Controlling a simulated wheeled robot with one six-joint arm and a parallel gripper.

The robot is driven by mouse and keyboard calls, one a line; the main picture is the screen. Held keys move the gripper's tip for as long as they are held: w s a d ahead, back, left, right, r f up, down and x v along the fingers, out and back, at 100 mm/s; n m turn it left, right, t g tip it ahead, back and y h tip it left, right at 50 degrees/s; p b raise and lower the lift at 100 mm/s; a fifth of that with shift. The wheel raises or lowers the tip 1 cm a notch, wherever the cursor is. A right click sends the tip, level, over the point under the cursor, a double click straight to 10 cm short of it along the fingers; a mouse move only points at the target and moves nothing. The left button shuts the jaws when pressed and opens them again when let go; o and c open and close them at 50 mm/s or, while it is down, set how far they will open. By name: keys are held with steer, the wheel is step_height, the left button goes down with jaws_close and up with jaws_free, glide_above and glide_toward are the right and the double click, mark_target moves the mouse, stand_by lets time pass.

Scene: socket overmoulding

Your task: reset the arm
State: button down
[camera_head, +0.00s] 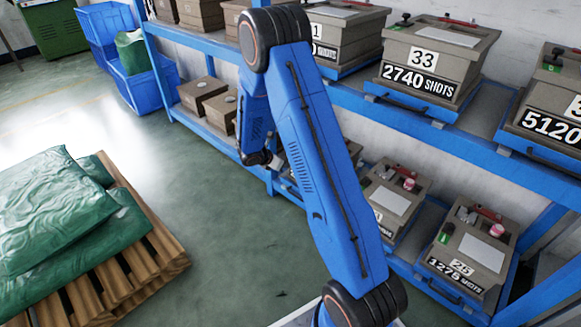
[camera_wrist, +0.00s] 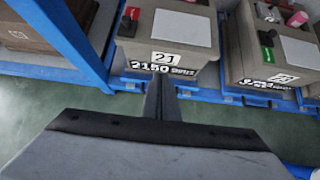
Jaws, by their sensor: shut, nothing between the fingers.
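My gripper (camera_wrist: 160,84) is shut and empty in the wrist view, with its dark fingers pressed together. Its tips appear in front of a beige mould box (camera_wrist: 168,42) labelled 21 and 2150 shots; I cannot tell how far apart they are. In the head view my blue arm is bent, its elbow high in front of the shelf. Its far end reaches down toward the lower shelf, and the gripper there is mostly hidden behind the arm.
A blue rack (camera_head: 400,117) holds several mould boxes on two levels, including box 33 (camera_head: 432,58). A wooden pallet (camera_head: 150,262) with green sacks (camera_head: 60,225) stands at left. Blue bins (camera_head: 140,92) stand at the back. Green floor (camera_head: 230,235) is clear between pallet and rack.

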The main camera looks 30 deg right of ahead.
steer(key=shift+v, duration=0.8)
steer(key=s+a+r+m+g+y, duration=0.1)
steer(key=s+r+m, duration=0.4)
steer(key=s+r, duration=0.45)
steer(key=s+a+r+m+y, duration=0.1)
steer(key=s+r+m, duration=0.55)
steer(key=r, duration=0.65)
steer(key=s+a+r+m+t+y, duration=0.1)
steer(key=s+a+r+m+y, duration=0.1)
steer(key=s, duration=0.7)
steer(key=s+a+r+m+t+y, duration=0.1)
steer(key=s+a+r+m, duration=0.3)
steer(key=s, duration=0.4)
steer(key=s+a+r+m+t+y, duration=0.1)
steer(key=s+a+r+m+y, duration=0.2)
steer(key=s+a, duration=0.4)
steer(key=s+r+m, duration=0.1)
steer(key=s, duration=0.1)
steer(key=shift+s+r+y, duration=0.3)
steer(key=shift+s+r, duration=0.05)
steer(key=c, duration=2.5)
jaws_free()
